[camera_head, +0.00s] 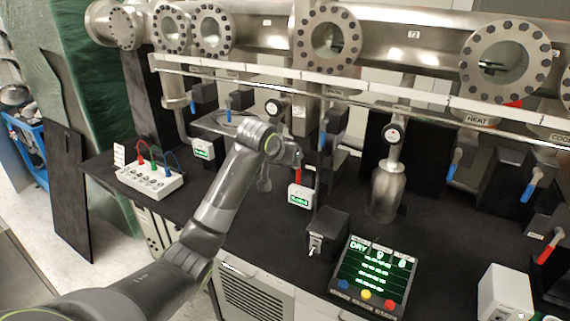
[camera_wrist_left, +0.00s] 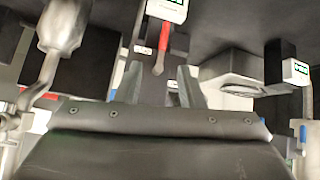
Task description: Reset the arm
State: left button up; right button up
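My left arm comes in from the left in the head view and reaches over the black bench. Its gripper (camera_head: 289,154) is near a red-handled lever (camera_head: 298,174), partly hidden behind my own wrist. In the left wrist view the two fingers (camera_wrist_left: 160,84) stand apart with a gap between them and nothing visibly clamped. The red lever (camera_wrist_left: 165,38) shows just beyond the fingertips, roughly in line with the gap. Whether it touches a finger I cannot tell. My right arm and gripper are not in view.
A steel pipe manifold with round flanged windows (camera_head: 331,41) runs along the back. On the bench (camera_head: 262,225) stand a white box with cables (camera_head: 150,180), a black switch box (camera_head: 326,233), a control panel (camera_head: 371,278) and a metal cylinder (camera_head: 387,190). Blue-handled valves (camera_head: 455,165) hang nearby.

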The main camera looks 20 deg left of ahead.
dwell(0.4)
pick_arm(q)
jog(key=s+f+m+g, duration=0.1)
jog(key=s+f+g, duration=0.1)
jog(key=s+f, duration=1.75)
jog(key=s+f+g+y, duration=0.1)
jog(key=s+f+g, duration=0.1)
jog(key=s, duration=1.1)
jog(key=s+f+g+y, duration=0.1)
jog(key=s+f, duration=0.2)
jog(key=s, duration=0.9)
notch_tip(320, 180, down, 24)
jog(key=a+g, duration=0.1)
jog(key=a, duration=0.1)
jog(key=s+d+f+g+h, duration=0.1)
jog(key=s+f, duration=1.4)
jog(key=f, duration=0.1)
jog(key=shift+s+d+f+g, duration=0.25)
jog(key=shift+s+f+g, duration=0.05)
jog(key=shift+s+f, duration=0.05)
